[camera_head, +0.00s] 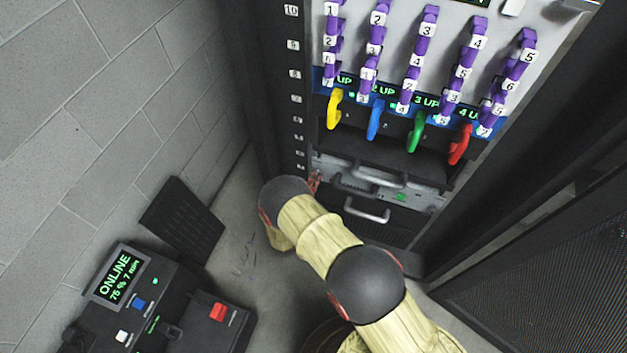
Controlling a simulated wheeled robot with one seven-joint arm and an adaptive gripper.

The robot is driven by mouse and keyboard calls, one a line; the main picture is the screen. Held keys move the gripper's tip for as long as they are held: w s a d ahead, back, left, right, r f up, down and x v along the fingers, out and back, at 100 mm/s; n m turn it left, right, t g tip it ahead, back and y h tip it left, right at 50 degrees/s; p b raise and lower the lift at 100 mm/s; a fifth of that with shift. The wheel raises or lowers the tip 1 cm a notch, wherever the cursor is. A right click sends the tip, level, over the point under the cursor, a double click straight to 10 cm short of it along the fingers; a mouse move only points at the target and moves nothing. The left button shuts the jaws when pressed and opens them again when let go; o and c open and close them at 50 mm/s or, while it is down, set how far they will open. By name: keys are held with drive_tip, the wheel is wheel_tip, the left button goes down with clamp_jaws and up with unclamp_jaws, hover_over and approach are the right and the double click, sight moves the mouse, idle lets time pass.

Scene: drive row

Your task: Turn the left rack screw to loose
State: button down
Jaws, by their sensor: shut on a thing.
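The black rack holds a silver-grey unit (425,203) low down, with pull handles on its front. A small reddish-brown part (314,182) shows at the left edge of this unit, beside the rack's numbered post. It is too small to tell whether it is the left rack screw. My wooden-coloured arm with dark round joints reaches from the bottom right up to this left edge. Its upper dark joint lies just left of the reddish-brown part. My gripper is hidden behind my arm, so its hold on anything cannot be seen.
Above hang purple numbered cable bundles (463,72) and yellow, blue, green and red levers (417,132). A black device with an ONLINE screen (118,277) stands at lower left. A perforated door (560,240) is at right.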

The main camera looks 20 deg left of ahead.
drive_tip(key=shift+n, duration=0.5)
drive_tip(key=c, duration=1.5)
unclamp_jaws()
drive_tip(key=shift+c, duration=0.2)
drive_tip(key=shift+s, duration=0.1)
drive_tip(key=s+a, duration=0.1)
drive_tip(key=s, duration=1)
drive_tip(key=shift+s+a+r, duration=0.15)
drive_tip(key=shift+s+r, duration=0.05)
drive_tip(key=shift+s, duration=0.15)
